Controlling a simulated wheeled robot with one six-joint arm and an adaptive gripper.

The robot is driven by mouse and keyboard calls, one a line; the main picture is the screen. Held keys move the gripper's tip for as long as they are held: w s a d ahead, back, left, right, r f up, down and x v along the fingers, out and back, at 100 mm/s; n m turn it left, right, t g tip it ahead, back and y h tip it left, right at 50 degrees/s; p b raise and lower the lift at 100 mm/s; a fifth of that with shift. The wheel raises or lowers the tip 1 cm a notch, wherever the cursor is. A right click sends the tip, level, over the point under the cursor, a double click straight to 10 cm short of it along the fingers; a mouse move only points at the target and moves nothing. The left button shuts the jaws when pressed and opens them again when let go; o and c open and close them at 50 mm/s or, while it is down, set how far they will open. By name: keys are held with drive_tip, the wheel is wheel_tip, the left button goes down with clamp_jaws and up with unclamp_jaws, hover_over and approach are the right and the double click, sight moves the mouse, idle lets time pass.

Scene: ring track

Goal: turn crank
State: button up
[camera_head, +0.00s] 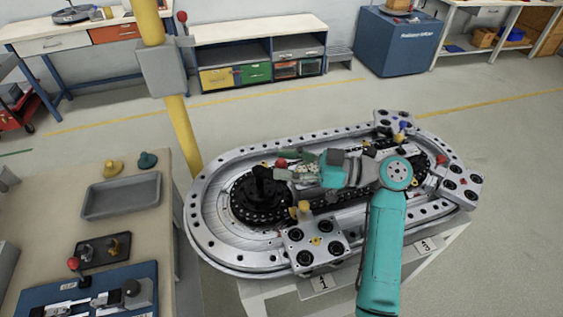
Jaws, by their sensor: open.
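An oval metal ring track (205,222) stands in front of me on a light frame. A black crank (262,181) with an upright post sits on the dark round hub at the left end of the track. A small red knob (281,162) shows just right of the post. My teal arm reaches in from the lower right and bends left over the track. My gripper (287,171) is open, close to the right side of the crank and just below the red knob. Whether it touches either cannot be told. The gripper and forearm hide the middle of the track.
A yellow post (184,140) rises behind the track's left end. At left, a bench holds a grey tray (122,195) and a blue board (60,292) with levers. Metal blocks (314,243) sit on the track's corners. The floor behind is open.

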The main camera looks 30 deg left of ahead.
drive_tip(key=v, duration=1)
drive_tip(key=shift+d, duration=0.3)
drive_tip(key=shift+w, duration=0.15)
